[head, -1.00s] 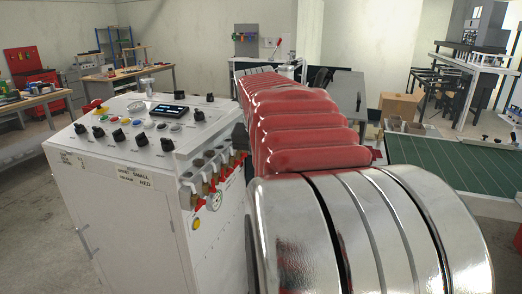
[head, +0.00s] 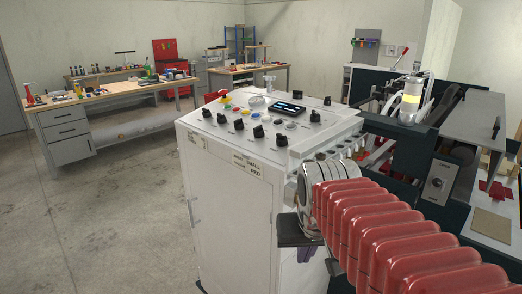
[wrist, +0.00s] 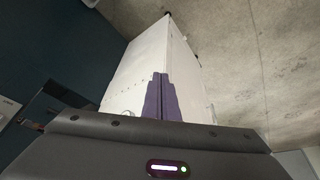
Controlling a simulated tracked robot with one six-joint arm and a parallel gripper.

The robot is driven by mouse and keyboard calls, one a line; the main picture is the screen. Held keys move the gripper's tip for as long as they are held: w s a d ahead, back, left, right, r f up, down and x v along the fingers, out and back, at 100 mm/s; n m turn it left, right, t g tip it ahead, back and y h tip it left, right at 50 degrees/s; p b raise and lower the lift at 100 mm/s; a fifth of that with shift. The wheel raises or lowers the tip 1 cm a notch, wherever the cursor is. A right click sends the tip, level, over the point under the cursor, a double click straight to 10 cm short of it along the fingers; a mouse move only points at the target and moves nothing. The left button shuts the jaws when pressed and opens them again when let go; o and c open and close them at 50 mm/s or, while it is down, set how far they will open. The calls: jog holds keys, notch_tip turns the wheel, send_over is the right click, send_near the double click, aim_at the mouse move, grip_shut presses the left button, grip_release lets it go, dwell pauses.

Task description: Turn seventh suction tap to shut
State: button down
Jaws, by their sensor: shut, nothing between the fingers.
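The suction taps (head: 350,147) are a small row on the right side of the white control cabinet (head: 235,210), just below its top edge. My red-sleeved arm hides much of that side, and I cannot pick out the seventh tap or its position. My gripper (head: 306,254) hangs beside the cabinet's lower right side, below the tap row, partly hidden by my arm. In the wrist view its purple fingers (wrist: 160,96) are together and empty, in front of the plain white cabinet wall (wrist: 135,75). I cannot tell whether they touch it.
Knobs and coloured buttons (head: 250,122) cover the cabinet's sloped top. A dark-framed machine (head: 400,150) stands close on the right, leaving a narrow space by the taps. A workbench (head: 110,100) stands at the back left. The concrete floor (head: 90,220) at left is clear.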

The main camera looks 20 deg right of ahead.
jog(key=s+a+f+n+t+y, duration=0.1)
jog(key=s+a+n, duration=0.3)
jog(key=a, duration=0.7)
jog(key=shift+s+a+f+t+y, duration=0.25)
jog(key=shift+s+f+t+y, duration=0.05)
jog(key=shift+s+f, duration=0.3)
jog(key=shift+a, duration=0.1)
